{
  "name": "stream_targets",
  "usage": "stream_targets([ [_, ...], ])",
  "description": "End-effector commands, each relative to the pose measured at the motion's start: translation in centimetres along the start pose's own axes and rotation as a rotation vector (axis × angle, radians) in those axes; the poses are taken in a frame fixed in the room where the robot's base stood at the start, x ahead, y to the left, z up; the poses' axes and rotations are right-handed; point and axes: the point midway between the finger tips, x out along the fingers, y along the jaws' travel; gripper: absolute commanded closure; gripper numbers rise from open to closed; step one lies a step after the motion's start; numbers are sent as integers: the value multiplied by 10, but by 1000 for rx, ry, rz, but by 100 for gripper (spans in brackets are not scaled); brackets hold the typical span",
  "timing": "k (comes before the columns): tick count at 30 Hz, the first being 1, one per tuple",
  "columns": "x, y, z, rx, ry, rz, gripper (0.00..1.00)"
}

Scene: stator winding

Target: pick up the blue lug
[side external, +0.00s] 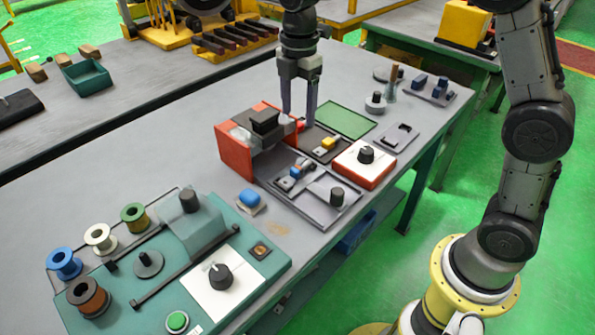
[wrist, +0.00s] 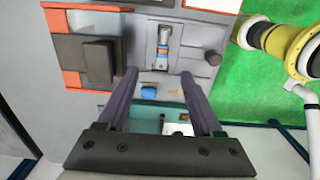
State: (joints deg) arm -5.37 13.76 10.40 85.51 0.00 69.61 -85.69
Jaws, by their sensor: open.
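Two small blue pieces show, and I cannot tell for certain which is the blue lug. One blue piece (side external: 249,196) sits on a pale base on the bare bench; it also shows in the wrist view (wrist: 148,91). The other, a smaller blue piece (side external: 295,172), lies in a grey tray (side external: 323,212) beside the red-and-grey fixture (side external: 228,155). My gripper (side external: 299,122) is open, pointing down behind the fixture, apart from both pieces. In the wrist view its fingers (wrist: 158,75) are spread with nothing held between them.
A red box with a black knob (side external: 366,155), a yellow piece (side external: 328,143) and a green mat (side external: 348,121) are near my gripper. A teal winding machine (side external: 240,285) with several spools fills the front left. Bare bench (side external: 180,165) lies left of the fixture.

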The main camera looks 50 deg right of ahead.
Motion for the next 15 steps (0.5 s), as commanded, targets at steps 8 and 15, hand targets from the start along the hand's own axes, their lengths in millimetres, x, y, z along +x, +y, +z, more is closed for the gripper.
stream_targets([
  [8,41,-2,-2,-3,-1,-18,32],
  [15,81,-2,-2,-2,-1,-16,32],
])
